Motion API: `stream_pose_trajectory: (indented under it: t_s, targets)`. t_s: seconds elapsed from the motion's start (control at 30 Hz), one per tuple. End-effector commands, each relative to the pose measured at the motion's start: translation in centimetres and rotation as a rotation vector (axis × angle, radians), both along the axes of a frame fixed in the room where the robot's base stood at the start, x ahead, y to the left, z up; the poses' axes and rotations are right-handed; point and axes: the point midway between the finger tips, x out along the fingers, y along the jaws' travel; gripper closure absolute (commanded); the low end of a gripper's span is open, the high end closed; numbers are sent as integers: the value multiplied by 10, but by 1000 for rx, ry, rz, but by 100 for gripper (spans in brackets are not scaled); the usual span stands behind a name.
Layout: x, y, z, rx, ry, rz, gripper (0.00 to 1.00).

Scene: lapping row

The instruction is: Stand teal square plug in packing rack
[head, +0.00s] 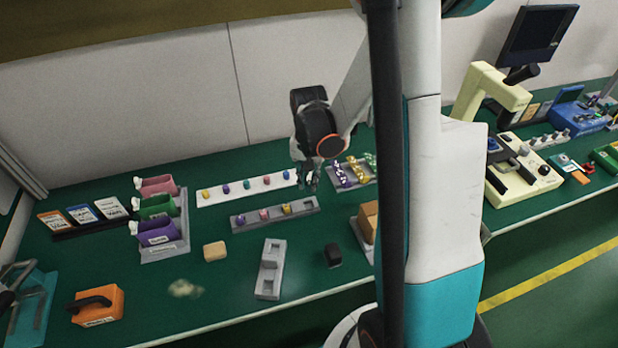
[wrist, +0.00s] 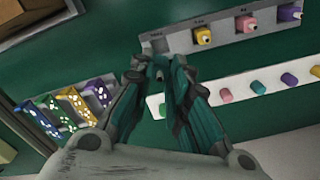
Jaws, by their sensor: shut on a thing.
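My gripper (wrist: 160,68) is shut on a small plug (wrist: 158,75); it shows as a dull grey-teal piece between the fingertips, mostly hidden by them. I take it for the teal square plug, though its shape is unclear. In the head view, my gripper (head: 309,180) hangs above the bench near the right ends of two strips. The grey packing rack (head: 247,221) stands in front of the white strip. It holds yellow, pink and purple plugs. In the wrist view, the rack (wrist: 180,42) has an empty place at its left end, just beyond my fingertips.
The white strip (wrist: 275,98) carries several coloured plugs behind the rack. A rack of patterned pieces (head: 355,170) stands close right of my gripper. A grey two-pocket block (head: 270,270), a black block (head: 333,255) and a tan block (head: 215,250) lie in front.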

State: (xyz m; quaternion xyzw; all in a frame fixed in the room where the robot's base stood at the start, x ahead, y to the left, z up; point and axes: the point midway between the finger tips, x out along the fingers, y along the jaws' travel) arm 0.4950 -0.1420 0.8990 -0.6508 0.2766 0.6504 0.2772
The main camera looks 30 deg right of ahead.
Motion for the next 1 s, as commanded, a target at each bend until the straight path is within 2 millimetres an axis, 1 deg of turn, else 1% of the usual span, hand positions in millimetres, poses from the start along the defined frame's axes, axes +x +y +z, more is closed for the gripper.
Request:
stream_pose_trajectory:
  t_s: [0.03, 0.4, 0.6, 0.73, 1.0]
  targets:
    - [0, 0, -5, 0, 0, 0, 98]
    - [0, 0, -38, 0, 0, 1, 98]
    - [0, 0, -52, 0, 0, 1, 98]
    - [0, 0, -55, 0, 0, 1, 98]
    - [0, 0, -55, 0, 0, 1, 98]
